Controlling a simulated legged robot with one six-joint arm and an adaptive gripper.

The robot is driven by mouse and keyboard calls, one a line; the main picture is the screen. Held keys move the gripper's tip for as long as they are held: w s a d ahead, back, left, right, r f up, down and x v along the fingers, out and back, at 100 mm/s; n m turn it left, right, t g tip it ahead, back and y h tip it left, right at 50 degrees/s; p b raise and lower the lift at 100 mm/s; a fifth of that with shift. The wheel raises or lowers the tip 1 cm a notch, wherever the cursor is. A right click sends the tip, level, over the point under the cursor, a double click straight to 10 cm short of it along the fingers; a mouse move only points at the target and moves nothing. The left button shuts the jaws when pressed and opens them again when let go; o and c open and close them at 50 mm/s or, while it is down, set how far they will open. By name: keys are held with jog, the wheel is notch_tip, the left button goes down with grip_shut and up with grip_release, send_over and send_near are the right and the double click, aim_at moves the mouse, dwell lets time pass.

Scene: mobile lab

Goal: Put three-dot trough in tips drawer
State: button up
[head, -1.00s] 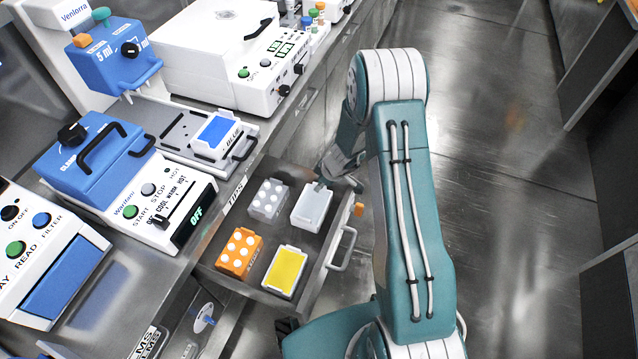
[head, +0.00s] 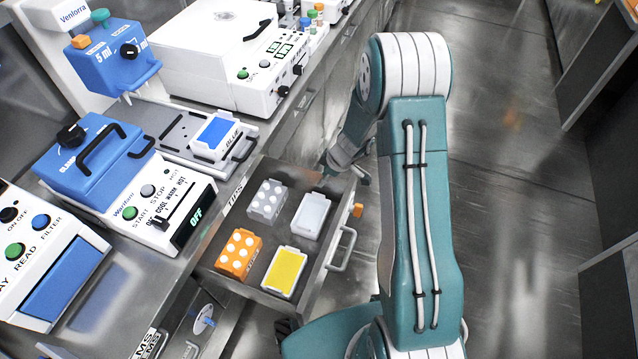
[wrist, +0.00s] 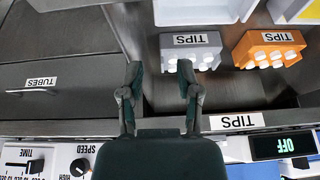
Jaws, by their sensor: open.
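The open tips drawer (head: 322,262) holds a white trough (head: 310,216) at its back right and a yellow-filled trough (head: 285,272) at its front right. Dots are too small to read on either trough. The white trough (wrist: 200,11) also shows at the top of the wrist view, inside the drawer and apart from my fingers. My gripper (wrist: 159,75) is open and empty, over the drawer's side edge nearest the closed tubes drawer. In the head view my arm's end is beyond the drawer's far side, its fingers mostly hidden.
A grey tip box (head: 267,201) and an orange tip box (head: 239,254) share the drawer with the troughs. The closed tubes drawer (wrist: 60,92) is beside it. Devices crowd the bench, including a blue-lidded heater (head: 165,205). Open floor lies right of my arm.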

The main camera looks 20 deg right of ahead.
jog(key=s+a+r+m+h, duration=0.15)
jog(key=s+r, duration=0.35)
jog(key=r, duration=0.8)
jog(key=s+r+m+y, duration=0.15)
jog(key=s+r, duration=0.35)
jog(key=r, duration=0.7)
jog(key=s+r+m+t+h, duration=0.1)
jog(key=s+r+m, duration=0.3)
jog(key=s, duration=0.4)
jog(key=s+r+m+t+h, duration=0.2)
jog(key=s+r, duration=0.3)
jog(key=s, duration=0.3)
jog(key=shift+s+r+m+h, duration=0.3)
jog(key=shift+s+m+h, duration=0.1)
jog(key=shift+m, duration=0.5)
